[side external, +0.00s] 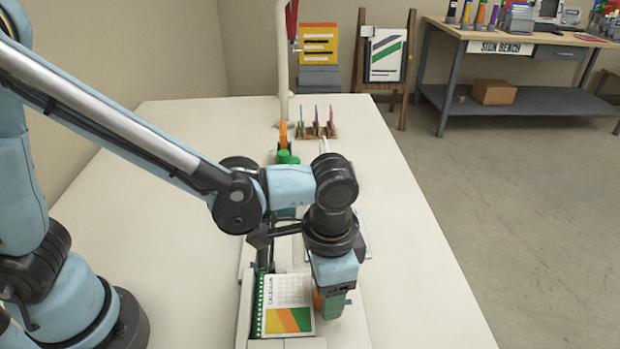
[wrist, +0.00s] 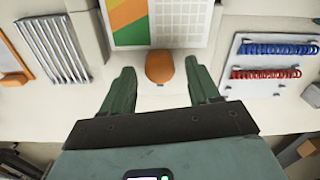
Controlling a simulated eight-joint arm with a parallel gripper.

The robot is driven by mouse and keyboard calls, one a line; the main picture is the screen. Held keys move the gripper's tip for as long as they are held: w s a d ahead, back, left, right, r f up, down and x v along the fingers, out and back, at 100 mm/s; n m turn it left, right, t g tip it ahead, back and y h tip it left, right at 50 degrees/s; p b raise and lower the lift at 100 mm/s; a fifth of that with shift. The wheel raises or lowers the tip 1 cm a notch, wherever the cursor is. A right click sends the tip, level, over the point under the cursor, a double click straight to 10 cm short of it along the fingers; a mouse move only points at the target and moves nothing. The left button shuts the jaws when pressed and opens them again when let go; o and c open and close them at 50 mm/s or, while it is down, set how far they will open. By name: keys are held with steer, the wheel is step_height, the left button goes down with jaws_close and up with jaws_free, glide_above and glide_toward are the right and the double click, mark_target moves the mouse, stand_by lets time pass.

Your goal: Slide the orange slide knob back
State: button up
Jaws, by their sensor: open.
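The orange slide knob (wrist: 159,67) shows in the wrist view just below the calendar, with a pale slot or surface beneath it. In the side external view only an orange sliver of the knob (side external: 317,299) shows beside my gripper; the rest is hidden. My gripper (wrist: 160,80) is open, its green fingers spread left and right of the knob, with visible gaps on both sides. In the side external view my gripper (side external: 331,302) points down at the right edge of the calendar. I cannot tell how far the fingertips reach down around the knob.
A spiral-bound calendar (side external: 287,291) lies in a pale machine beside the knob. In the wrist view a slatted metal rack (wrist: 52,45) is at left, and a white tray (wrist: 268,48) with blue and red coils at right. A small wooden rack (side external: 317,134) stands farther back. The table's right side is clear.

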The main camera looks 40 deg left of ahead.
steer(key=shift+f, duration=0.2)
jaws_close()
stand_by(0.3)
steer(key=shift+w, duration=0.1)
steer(key=shift+w+d, duration=1)
steer(key=shift+d, duration=0.05)
jaws_free()
steer(key=shift+s+r, duration=0.1)
steer(key=shift+r, duration=0.05)
step_height(320, 180, up, 12)
